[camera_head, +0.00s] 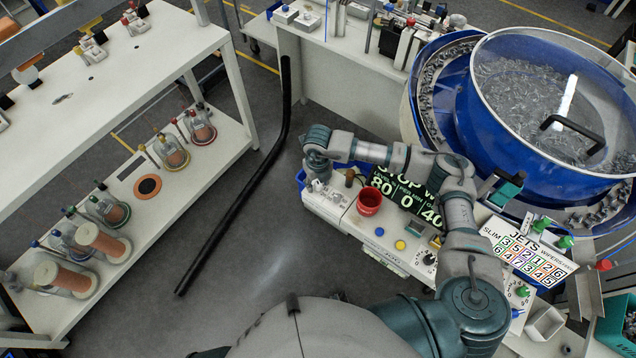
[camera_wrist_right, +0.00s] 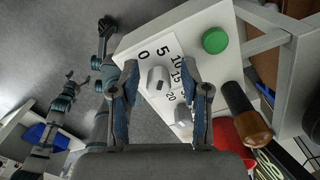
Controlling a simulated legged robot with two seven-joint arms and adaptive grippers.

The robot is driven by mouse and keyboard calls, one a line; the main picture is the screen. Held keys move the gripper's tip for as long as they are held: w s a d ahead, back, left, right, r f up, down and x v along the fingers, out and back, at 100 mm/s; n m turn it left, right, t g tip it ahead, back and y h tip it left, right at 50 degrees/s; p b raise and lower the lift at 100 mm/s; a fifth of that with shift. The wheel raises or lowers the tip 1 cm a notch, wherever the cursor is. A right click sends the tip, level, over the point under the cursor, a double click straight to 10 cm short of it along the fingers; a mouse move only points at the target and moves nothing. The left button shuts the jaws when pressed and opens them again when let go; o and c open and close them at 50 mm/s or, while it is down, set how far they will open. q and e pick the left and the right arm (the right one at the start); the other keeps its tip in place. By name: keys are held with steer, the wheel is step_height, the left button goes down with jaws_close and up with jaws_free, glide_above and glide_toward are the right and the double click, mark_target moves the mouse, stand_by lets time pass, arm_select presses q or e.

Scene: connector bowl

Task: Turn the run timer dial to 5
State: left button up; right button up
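The timer dial (camera_wrist_right: 157,80) is a pale grey knob on a white panel marked 0, 5, 10, 15 and 20, seen in the right wrist view. Which number it points to is unclear. My right gripper (camera_wrist_right: 160,95) is open, with one finger on each side of the dial; contact is not clear. In the head view my right gripper (camera_head: 316,168) is over the far left end of the white control box (camera_head: 335,205) and hides part of the panel. What looks like my left gripper (camera_wrist_right: 85,68) is small at the left of the wrist view, its opening unclear.
A second grey knob (camera_wrist_right: 183,116), a green button (camera_wrist_right: 215,40) and a dark brown-tipped handle (camera_wrist_right: 245,112) are close to the right gripper.

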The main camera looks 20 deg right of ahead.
mark_target(318, 182)
steer(key=shift+s+r, duration=0.15)
step_height(318, 182, up, 11)
steer(key=shift+r, duration=0.2)
stand_by(0.3)
stand_by(0.5)
